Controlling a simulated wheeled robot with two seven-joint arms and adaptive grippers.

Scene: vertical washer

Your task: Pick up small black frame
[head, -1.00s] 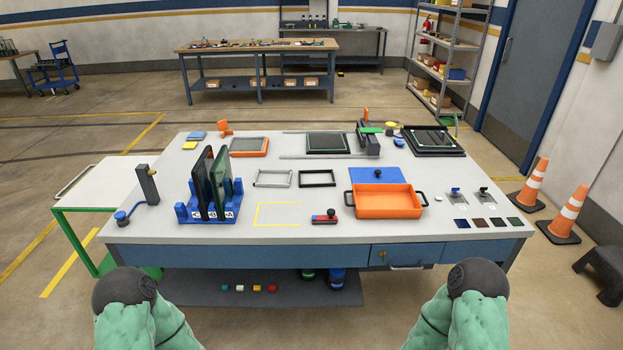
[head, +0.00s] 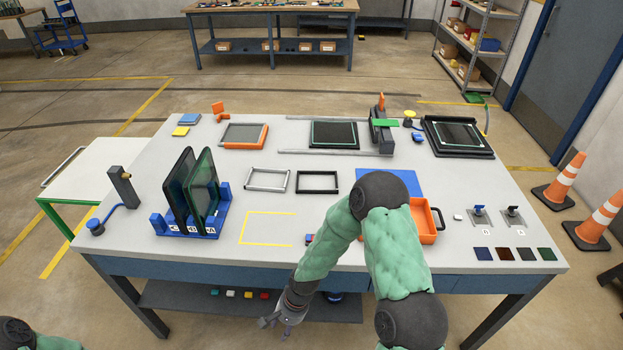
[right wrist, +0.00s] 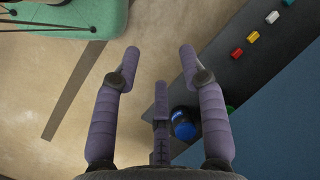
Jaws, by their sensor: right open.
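The small black frame (head: 317,182) lies flat on the grey-white table, right of a similar light grey frame (head: 267,179). My right gripper (head: 276,324) is low in front of the table's front edge, below and left of my bent right arm, and well apart from the frame. In the right wrist view its fingers (right wrist: 158,70) are spread with nothing between them; they point at the floor and the lower shelf. The black frame is out of the wrist view. Only a bit of my left arm shows at the lower left of the head view; its gripper is not visible.
A blue rack (head: 190,222) with dark panels stands left of the frames. An orange tray (head: 428,222) is partly hidden behind my right arm. A yellow outline (head: 243,228) marks clear tabletop in front of the frames. Rails (head: 330,152) and a dark screen lie behind.

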